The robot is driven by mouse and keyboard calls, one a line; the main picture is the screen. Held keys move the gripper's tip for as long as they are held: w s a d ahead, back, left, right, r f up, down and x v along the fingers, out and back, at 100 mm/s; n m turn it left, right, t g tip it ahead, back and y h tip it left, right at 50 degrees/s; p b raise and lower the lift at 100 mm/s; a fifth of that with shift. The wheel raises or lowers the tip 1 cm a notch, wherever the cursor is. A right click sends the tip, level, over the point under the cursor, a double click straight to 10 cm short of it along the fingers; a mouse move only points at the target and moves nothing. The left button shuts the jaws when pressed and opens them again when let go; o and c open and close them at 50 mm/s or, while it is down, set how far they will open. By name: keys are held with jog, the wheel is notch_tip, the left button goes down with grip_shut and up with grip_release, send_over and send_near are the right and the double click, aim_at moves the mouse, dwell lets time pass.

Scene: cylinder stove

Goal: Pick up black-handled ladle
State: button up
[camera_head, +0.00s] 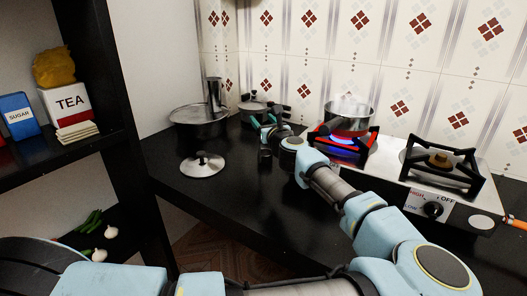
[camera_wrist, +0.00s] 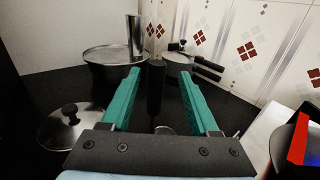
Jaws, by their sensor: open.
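The ladle's black handle (camera_wrist: 156,88) stands upright between the two teal fingers of my gripper (camera_wrist: 161,73) in the wrist view. A small piece of shiny metal (camera_wrist: 165,130) shows below it, mostly hidden behind the gripper's palm; it looks like the ladle's bowl. In the head view my gripper (camera_head: 265,122) is over the black counter, in front of the pots, and the ladle is hard to make out there. My gripper is open, with dark gaps on both sides of the handle. I cannot tell whether either finger touches it.
A large pot (camera_head: 200,128) with a tall metal cylinder stands at the back left. A lid (camera_head: 202,165) lies on the counter (camera_head: 235,205). A lidded pan (camera_head: 258,106) is behind my gripper. A lit stove (camera_head: 392,172) with a steaming pot (camera_head: 347,117) is to the right.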

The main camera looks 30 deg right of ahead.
aim_at(257, 113)
jog(key=w+p, duration=0.1)
jog(key=w, duration=0.1)
jog(key=w+r+p, duration=0.1)
jog(key=w, duration=0.1)
jog(key=shift+w, duration=0.15)
jog(key=shift+w+d+f+p, duration=0.2)
jog(key=shift+w+p, duration=0.1)
jog(key=shift+w, duration=0.25)
jog(key=shift+c, duration=0.4)
grip_shut()
